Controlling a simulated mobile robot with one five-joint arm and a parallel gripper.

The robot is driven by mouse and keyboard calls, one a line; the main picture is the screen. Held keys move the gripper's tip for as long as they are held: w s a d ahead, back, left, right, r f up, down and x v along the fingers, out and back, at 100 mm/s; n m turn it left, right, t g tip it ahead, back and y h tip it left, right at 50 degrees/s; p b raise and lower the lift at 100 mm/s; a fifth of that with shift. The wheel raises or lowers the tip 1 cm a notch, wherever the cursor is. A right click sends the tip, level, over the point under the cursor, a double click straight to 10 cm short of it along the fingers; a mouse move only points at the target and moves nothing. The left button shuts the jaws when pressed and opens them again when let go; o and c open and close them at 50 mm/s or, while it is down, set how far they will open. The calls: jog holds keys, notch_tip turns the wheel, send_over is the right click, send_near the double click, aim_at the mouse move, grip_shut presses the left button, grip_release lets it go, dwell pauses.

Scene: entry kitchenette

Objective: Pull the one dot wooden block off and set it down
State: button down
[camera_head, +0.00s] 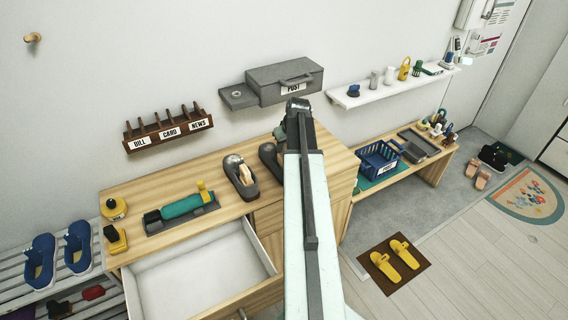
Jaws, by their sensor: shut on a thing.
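My arm reaches up the middle of the head view, away from the camera. My gripper (298,106) is at its far end, in front of the grey box marked POST (285,82). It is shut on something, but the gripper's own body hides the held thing. I cannot make out a one dot wooden block anywhere in this view. Whether the gripper touches the box or only overlaps it in the picture, I cannot tell.
A wall rack (168,133), a white shelf (397,91) and a blue basket (378,160) are nearby.

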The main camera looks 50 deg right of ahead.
jog(key=shift+r+p, duration=1.05)
jog(key=shift+r, duration=0.15)
notch_tip(320, 180, up, 4)
jog(key=p, duration=0.4)
jog(key=shift+f, duration=0.15)
